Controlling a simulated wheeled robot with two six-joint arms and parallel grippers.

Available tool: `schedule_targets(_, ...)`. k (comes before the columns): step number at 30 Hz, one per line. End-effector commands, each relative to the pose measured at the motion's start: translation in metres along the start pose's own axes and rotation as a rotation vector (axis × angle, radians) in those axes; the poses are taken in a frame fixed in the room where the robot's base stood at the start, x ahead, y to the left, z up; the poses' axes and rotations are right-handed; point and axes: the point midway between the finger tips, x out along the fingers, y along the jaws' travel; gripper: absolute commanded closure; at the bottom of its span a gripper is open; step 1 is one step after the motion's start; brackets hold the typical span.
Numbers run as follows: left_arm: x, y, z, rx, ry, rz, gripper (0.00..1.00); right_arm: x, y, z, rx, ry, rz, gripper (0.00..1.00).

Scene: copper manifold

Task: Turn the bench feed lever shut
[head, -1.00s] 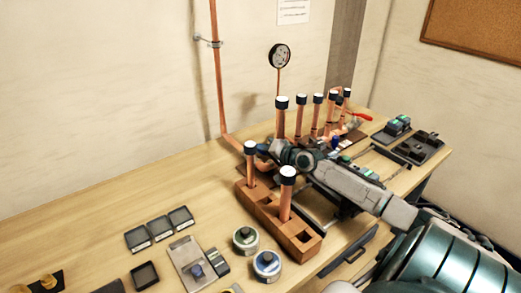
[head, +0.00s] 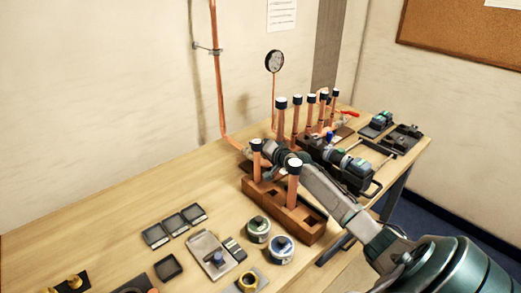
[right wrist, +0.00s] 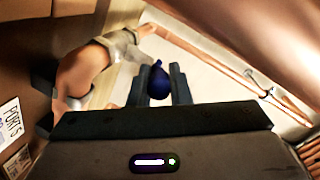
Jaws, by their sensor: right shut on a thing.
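The feed lever's dark blue handle (right wrist: 157,83) sits between the two dark fingers of my right gripper (right wrist: 158,74) in the right wrist view. The gripper is shut on it. A copper elbow (right wrist: 82,72) with a pale silvery fitting (right wrist: 122,46) lies just left of the fingers. In the head view my right arm reaches in from the right, low over the bench, to the foot of the copper feed pipe (head: 219,85) at the wall. Its fingertips and the lever are hidden there behind capped copper stubs. My left gripper is not in view.
A brown wooden block (head: 283,220) holding capped copper tubes (head: 293,185) stands close in front of my right wrist. Round tins (head: 281,249) and small trays (head: 155,236) lie nearer.

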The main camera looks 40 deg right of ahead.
Motion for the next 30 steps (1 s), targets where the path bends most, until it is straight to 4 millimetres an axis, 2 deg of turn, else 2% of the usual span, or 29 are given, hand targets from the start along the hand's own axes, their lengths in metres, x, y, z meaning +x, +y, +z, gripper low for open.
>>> schedule_targets(1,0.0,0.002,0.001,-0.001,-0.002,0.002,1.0,0.0,0.0,-0.001,0.001,0.001,0.0,1.0)
schedule_targets(2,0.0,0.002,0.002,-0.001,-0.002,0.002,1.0,0.0,0.0,-0.001,0.001,0.001,0.0,0.79)
schedule_targets(5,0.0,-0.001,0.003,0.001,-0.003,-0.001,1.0,0.0,0.0,-0.001,0.001,0.001,0.0,0.61)
schedule_targets(11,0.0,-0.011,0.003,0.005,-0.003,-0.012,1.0,0.0,0.001,-0.001,0.001,0.001,0.0,0.61)
schedule_targets(17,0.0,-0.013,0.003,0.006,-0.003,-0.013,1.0,-0.008,0.002,-0.001,-0.001,0.001,0.002,0.61)
schedule_targets(30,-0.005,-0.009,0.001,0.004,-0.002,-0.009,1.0,-0.064,0.001,-0.001,-0.003,0.001,0.004,0.61)
